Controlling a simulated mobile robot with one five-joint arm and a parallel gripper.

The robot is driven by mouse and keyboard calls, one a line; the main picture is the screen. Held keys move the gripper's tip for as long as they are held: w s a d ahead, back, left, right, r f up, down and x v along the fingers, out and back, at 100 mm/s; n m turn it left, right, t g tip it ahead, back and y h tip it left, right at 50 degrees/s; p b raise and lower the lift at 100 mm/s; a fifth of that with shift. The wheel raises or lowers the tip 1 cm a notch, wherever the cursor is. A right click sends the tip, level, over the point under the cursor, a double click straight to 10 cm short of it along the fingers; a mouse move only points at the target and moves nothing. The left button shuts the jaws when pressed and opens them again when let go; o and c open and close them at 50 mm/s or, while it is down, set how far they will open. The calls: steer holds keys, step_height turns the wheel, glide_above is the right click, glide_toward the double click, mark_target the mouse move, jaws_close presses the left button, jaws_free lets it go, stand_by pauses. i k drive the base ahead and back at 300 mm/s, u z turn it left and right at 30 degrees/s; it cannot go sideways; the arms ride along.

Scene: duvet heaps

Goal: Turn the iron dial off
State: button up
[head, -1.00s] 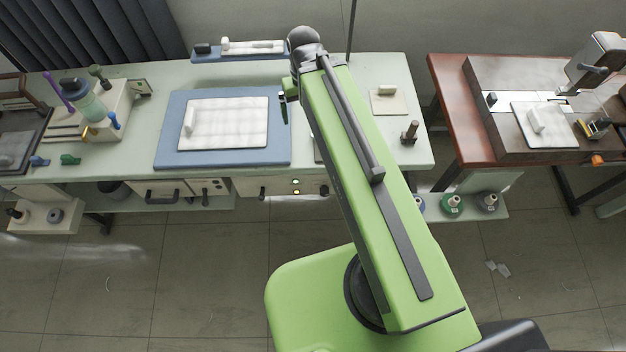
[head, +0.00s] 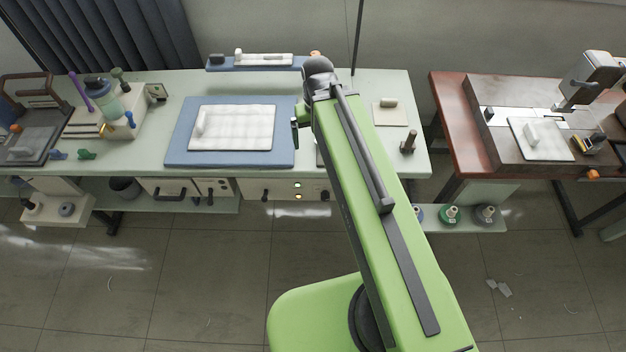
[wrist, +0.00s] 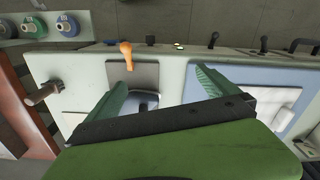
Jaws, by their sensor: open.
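The front panel under the green table carries small lit lamps (head: 298,191) with a dark knob (head: 265,195) to their left and another (head: 325,195) to their right. I cannot tell which knob is the iron dial. In the wrist view dark knobs (wrist: 214,40) also show along the table's front edge, beside the lamps (wrist: 178,45). My gripper (wrist: 160,78) is open and empty, its two green fingers apart above the tabletop. A grey plate with an orange-handled piece (wrist: 126,52) lies below and between the fingers. In the head view my arm hides most of the gripper.
A blue mat (head: 175,155) with a quilted white pad (head: 232,128) lies left of my arm. A brown sewing table (head: 450,120) stands further right. Open floor (head: 180,270) lies in front.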

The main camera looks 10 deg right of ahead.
mark_target(325, 194)
steer(key=u, duration=0.4)
steer(key=k, duration=1.45)
steer(key=z, duration=0.25)
